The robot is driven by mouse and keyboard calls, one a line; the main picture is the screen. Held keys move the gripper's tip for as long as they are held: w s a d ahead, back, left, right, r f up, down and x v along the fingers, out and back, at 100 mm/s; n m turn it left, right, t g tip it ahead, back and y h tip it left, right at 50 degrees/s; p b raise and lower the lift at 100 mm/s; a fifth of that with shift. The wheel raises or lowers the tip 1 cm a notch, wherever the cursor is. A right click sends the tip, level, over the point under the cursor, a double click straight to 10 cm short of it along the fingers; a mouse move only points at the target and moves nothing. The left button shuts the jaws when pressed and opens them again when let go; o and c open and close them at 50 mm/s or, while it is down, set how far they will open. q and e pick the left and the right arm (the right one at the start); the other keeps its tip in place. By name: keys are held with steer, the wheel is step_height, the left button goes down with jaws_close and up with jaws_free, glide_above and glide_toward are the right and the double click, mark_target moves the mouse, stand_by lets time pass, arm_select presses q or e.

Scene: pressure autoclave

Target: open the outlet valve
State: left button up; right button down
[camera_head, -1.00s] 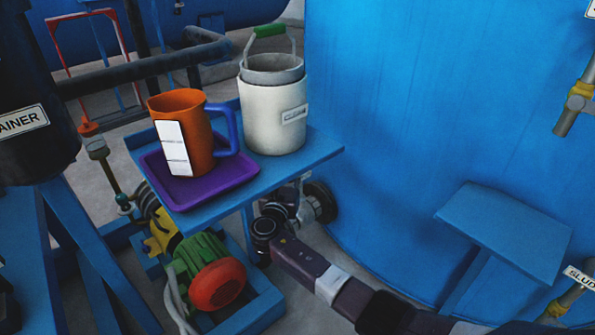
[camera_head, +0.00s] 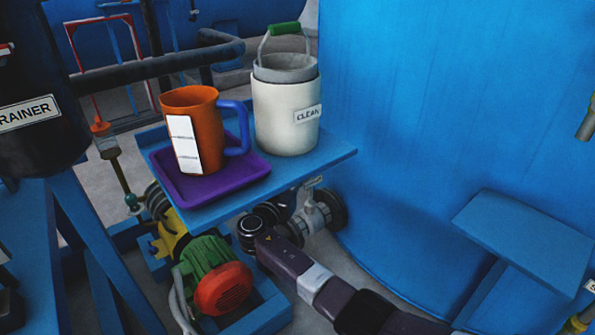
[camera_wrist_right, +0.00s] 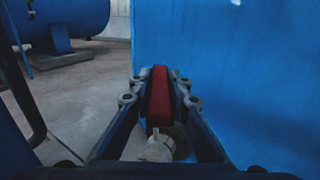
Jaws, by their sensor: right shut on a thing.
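In the right wrist view, my right gripper (camera_wrist_right: 160,88) is shut on a long red valve handle (camera_wrist_right: 160,97), one finger on each side of it. The pale valve body (camera_wrist_right: 157,148) shows just below the handle. In the head view, the grey valve (camera_head: 316,214) sits at a pipe fitting beside the blue tank, partly under the blue shelf. My right arm reaches in from the lower right to just left of this valve. The gripper's fingers and the red handle are hidden there by the shelf. My left gripper is not in view.
The blue shelf (camera_head: 327,155) above the valve carries an orange mug (camera_head: 205,120) on a purple tray (camera_head: 255,166) and a white bucket (camera_head: 283,122). A green and red pump (camera_head: 222,287) stands below. The blue tank wall (camera_head: 430,100) bounds the right side.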

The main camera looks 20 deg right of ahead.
steer(key=shift+w+a+r, duration=0.1)
steer(key=shift+a+r, duration=0.05)
steer(key=c, duration=1.8)
jaws_free()
steer(key=shift+c, duration=0.2)
steer(key=shift+o, duration=0.2)
steer(key=v, duration=1.2)
